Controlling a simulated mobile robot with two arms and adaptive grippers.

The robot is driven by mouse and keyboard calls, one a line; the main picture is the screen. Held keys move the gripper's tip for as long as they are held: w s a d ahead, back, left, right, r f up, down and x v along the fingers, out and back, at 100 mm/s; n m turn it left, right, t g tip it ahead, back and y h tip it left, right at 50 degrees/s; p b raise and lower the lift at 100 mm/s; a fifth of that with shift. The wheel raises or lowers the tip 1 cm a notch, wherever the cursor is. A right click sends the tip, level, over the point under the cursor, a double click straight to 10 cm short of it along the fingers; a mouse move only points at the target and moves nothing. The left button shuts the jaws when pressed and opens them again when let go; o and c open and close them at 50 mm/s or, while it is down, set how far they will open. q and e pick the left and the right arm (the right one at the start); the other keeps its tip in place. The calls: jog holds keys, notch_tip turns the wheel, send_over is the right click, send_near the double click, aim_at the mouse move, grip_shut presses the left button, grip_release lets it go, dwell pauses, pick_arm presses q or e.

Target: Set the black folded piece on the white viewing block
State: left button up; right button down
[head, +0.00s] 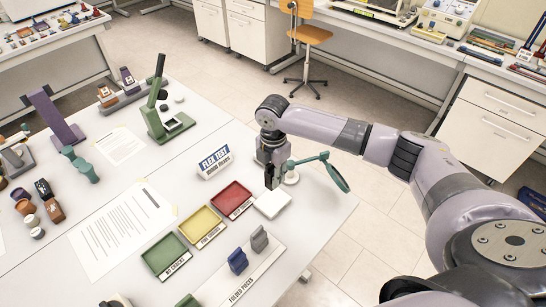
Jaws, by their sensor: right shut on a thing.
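My right gripper (271,172) is shut on the black folded piece (269,182), which is small, dark and partly hidden by the fingers. It is at the back edge of the white viewing block (272,205), a low square slab on the table. I cannot tell whether the piece touches the block or is just above it. A teal magnifier (338,178) on a stand is right beside the gripper, its lens reaching out to the right. My left gripper is not seen.
Red (232,200), yellow (200,226) and green (167,256) trays lie left of the block. Blue (238,261) and grey (260,239) folded pieces stand on a labelled strip (243,281) in front. A FLEX TEST sign (215,162) stands behind the trays. The table's right edge is near the block.

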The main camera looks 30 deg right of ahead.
jog(key=shift+d, duration=0.1)
jog(key=shift+s+a+r, duration=0.1)
jog(key=shift+s+a, duration=0.05)
jog(key=shift+a, duration=0.35)
jog(key=shift+d+f, duration=0.25)
jog(key=shift+f, duration=0.1)
jog(key=shift+f+b, duration=0.65)
jog(key=shift+f, duration=0.3)
notch_tip(320, 180, down, 2)
jog(key=shift+f+b, duration=0.2)
jog(key=shift+b, duration=0.4)
jog(key=shift+f, duration=0.4)
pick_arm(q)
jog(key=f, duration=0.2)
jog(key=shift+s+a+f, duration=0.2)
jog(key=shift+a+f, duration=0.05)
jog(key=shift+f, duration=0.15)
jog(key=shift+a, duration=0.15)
